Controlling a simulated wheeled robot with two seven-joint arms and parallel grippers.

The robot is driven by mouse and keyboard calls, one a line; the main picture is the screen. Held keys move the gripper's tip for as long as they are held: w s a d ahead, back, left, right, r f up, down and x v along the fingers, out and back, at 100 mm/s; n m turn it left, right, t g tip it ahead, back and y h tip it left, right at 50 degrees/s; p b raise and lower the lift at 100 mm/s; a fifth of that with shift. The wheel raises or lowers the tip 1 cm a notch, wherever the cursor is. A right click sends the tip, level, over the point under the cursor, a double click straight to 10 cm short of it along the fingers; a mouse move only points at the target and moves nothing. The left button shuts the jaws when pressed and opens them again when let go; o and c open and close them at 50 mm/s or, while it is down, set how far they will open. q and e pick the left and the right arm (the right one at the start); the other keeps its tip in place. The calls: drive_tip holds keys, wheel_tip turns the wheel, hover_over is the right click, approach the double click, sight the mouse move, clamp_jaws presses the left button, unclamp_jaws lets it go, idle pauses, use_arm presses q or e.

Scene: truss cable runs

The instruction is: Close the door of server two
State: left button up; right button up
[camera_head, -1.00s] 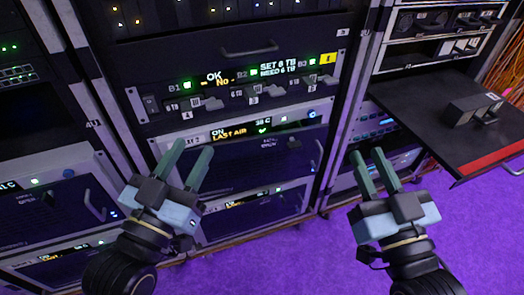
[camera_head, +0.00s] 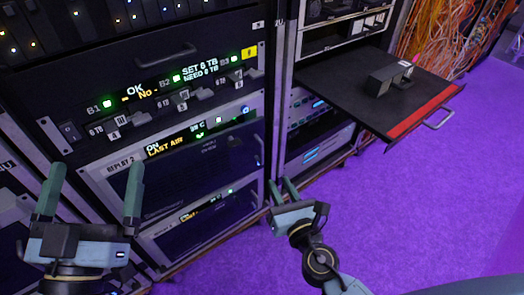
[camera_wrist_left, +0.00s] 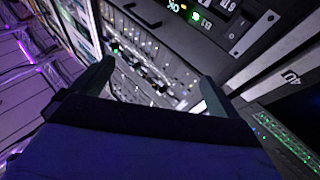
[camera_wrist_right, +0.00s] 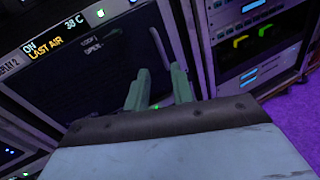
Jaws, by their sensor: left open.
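The unit labelled REPLAY 2 (camera_head: 122,167) is in the middle rack, with a lit strip reading ON and LAST AIR. Its dark front door (camera_head: 205,165) has a handle (camera_head: 259,150) at its right side. I cannot tell how far the door stands from its frame. The dark panel also shows in the right wrist view (camera_wrist_right: 95,75). My left gripper (camera_head: 94,170) is open and empty, in front of the rack left of that unit. My right gripper (camera_head: 281,186) is slightly open and empty, low near the rack's right post, right of the door.
A black shelf (camera_head: 340,90) sticks out of the right rack, with a red front strip, a handle and a small dark box (camera_head: 389,79) on it. Orange cables (camera_head: 440,45) hang behind. The purple floor (camera_head: 400,200) at the right is clear.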

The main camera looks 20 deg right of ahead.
sight(263, 152)
drive_tip(key=shift+n, duration=0.8)
drive_tip(key=w, duration=0.8)
drive_tip(key=shift+w+a+f, duration=0.1)
drive_tip(key=shift+a+f, duration=0.15)
drive_tip(key=w, duration=0.4)
use_arm(q)
drive_tip(key=shift+s+r+t, duration=0.35)
drive_tip(key=shift+r+t, duration=0.15)
drive_tip(key=shift+r, duration=0.1)
use_arm(e)
drive_tip(key=shift+w+a, duration=0.1)
drive_tip(key=shift+w, duration=0.55)
drive_tip(key=shift+c, duration=0.4)
clamp_jaws()
